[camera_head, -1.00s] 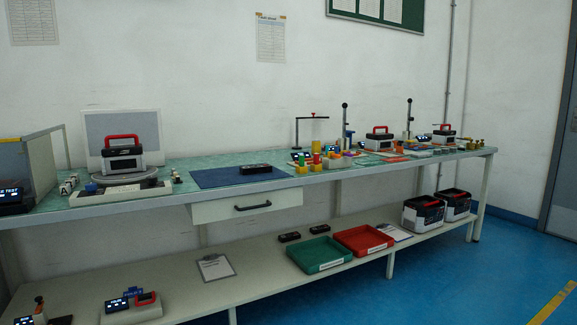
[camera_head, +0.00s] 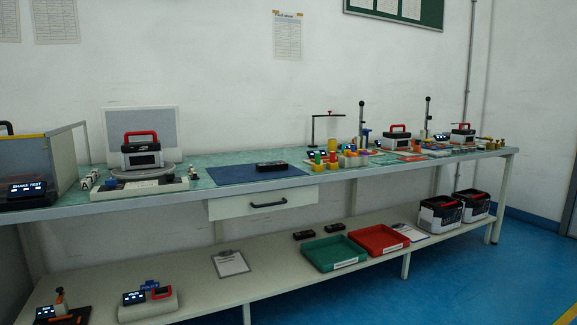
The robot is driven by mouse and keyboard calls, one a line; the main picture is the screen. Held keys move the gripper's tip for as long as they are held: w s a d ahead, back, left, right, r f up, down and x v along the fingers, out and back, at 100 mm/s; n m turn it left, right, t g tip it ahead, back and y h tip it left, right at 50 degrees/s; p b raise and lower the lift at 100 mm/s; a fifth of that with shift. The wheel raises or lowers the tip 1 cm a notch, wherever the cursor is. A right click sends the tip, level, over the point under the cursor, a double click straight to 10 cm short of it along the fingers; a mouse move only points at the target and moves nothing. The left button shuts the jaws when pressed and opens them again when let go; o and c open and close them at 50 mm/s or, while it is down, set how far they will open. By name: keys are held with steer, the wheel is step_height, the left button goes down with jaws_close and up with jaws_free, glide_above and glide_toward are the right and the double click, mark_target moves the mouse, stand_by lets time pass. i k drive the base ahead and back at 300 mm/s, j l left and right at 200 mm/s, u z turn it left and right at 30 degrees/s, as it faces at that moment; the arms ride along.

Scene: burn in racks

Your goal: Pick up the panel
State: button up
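A light grey upright panel (camera_head: 171,121) stands at the back of the workbench on the left, close to the wall. A black and white device with a red handle (camera_head: 141,152) sits on a round grey turntable (camera_head: 120,174) in front of it and hides part of its lower left face. This is the only large flat panel I see on the bench. My gripper is not in view.
The workbench (camera_head: 210,191) runs along the wall, with a dark blue mat (camera_head: 230,173) and a cluster of small tools to the right. A shake test box (camera_head: 40,165) stands at left. Green (camera_head: 333,266) and red (camera_head: 397,248) trays lie on the lower shelf. Blue floor is open at right.

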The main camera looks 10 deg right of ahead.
mark_target(262, 167)
steer(key=i+j+z, duration=0.15)
steer(key=i, duration=0.35)
steer(key=i+j+z, duration=0.15)
steer(key=i, duration=0.3)
